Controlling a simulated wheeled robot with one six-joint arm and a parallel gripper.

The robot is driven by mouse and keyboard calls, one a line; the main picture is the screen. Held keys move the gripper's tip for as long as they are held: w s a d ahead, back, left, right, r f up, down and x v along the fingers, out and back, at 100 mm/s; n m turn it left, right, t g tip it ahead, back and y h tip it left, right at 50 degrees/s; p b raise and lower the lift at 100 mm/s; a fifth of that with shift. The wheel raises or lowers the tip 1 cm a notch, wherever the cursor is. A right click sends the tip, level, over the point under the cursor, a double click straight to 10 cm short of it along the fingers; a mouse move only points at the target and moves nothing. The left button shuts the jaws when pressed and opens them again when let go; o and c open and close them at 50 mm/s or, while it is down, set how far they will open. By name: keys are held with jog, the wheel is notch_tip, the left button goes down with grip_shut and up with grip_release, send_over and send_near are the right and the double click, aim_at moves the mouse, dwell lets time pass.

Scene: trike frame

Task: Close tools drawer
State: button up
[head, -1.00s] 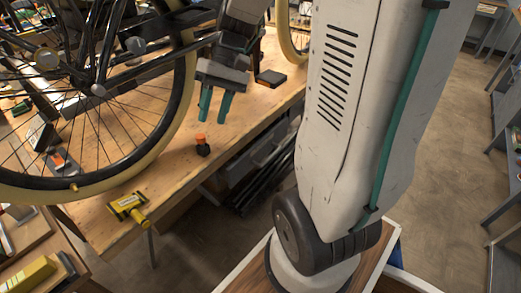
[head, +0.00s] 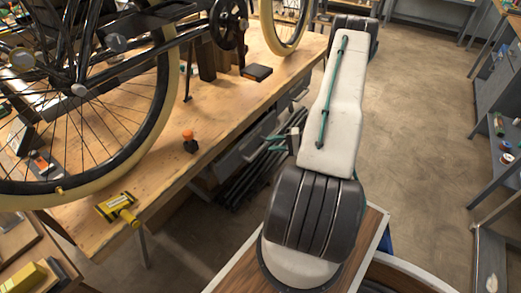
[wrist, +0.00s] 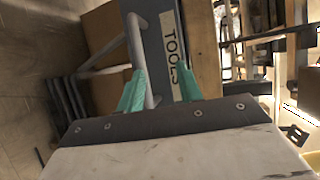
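The tools drawer (wrist: 165,20) shows in the wrist view as a grey front with a "TOOLS" label. A pale bar handle (wrist: 136,45) runs along it towards my gripper. My gripper (wrist: 158,88) has its two teal fingers apart, one on each side of the handle's near end; I cannot tell if either touches it. In the head view my gripper (head: 284,142) is low beside the workbench edge, at the grey drawers (head: 238,156) under the top. My arm hides part of this area, and how far the drawer stands out is unclear.
The wooden workbench (head: 225,100) carries a trike frame with large wheels, a yellow tool (head: 118,208) and an orange-topped item (head: 189,141). Dark bars lie below the drawers. The floor (head: 410,120) to the right is open, with grey shelving (head: 495,100) beyond.

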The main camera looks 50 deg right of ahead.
aim_at(252, 145)
jog(key=shift+m+t+h, duration=0.5)
jog(key=w+f, duration=0.1)
jog(key=w+a+f, duration=0.1)
jog(key=w+f, duration=0.1)
jog(key=w+a+f, duration=0.1)
jog(key=w, duration=0.1)
jog(key=shift+a+f, duration=0.25)
jog(key=shift+c, duration=0.4)
grip_shut()
jog(key=shift+w+a, duration=0.1)
jog(key=shift+w, duration=2)
